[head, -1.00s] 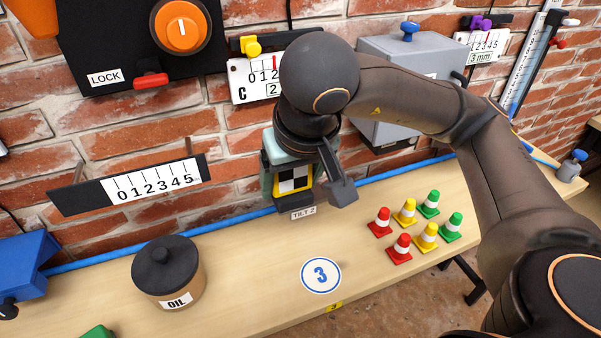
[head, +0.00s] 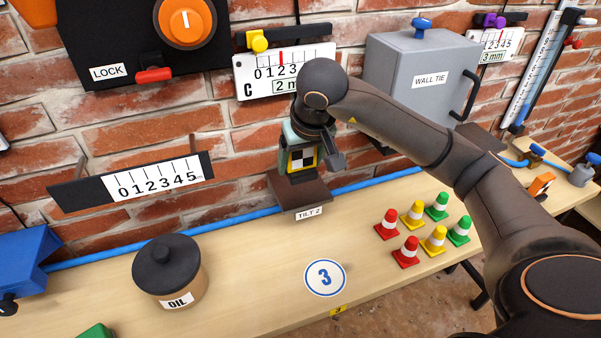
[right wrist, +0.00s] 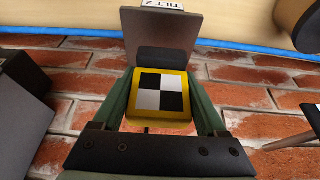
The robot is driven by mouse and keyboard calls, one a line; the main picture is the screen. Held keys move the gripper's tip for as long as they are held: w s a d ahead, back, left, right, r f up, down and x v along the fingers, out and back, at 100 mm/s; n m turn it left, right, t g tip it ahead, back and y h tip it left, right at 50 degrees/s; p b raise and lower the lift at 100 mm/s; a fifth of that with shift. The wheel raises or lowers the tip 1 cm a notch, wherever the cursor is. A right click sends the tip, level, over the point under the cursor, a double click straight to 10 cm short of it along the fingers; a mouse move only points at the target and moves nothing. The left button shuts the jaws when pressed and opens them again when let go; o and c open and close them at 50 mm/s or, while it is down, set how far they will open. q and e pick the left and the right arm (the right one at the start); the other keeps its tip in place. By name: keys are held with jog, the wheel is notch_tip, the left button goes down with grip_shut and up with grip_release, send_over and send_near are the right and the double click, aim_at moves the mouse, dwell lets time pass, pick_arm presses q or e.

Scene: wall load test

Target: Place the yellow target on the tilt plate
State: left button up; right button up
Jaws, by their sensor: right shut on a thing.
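The yellow target (head: 301,159), a block with a black-and-white checker face, is between the fingers of my right gripper (head: 300,152). The right wrist view shows the target (right wrist: 160,94) with a green finger on each side, and the right gripper (right wrist: 162,103) is shut on it. The brown tilt plate (head: 306,197), labelled TILT 2, sits at the wall edge of the bench, just below the target. It also shows in the right wrist view (right wrist: 160,32). I cannot tell whether the target touches the plate. My left gripper is not in view.
Several red, yellow and green cones (head: 411,251) stand right of the plate. An oil jar (head: 168,272) stands to the left. A blue pipe (head: 225,223) runs along the brick wall. A grey WALL TIE box (head: 415,85) hangs behind my arm. The bench around the 3 disc (head: 325,278) is clear.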

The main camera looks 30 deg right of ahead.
aim_at(301, 188)
jog(key=shift+w+d+f, duration=0.1)
jog(key=shift+w+f, duration=0.1)
jog(key=x, duration=0.3)
jog(key=shift+s+p, duration=0.25)
jog(key=shift+p, duration=0.1)
jog(key=shift+f, duration=0.55)
jog(key=shift+f, duration=0.15)
jog(key=o, duration=1.5)
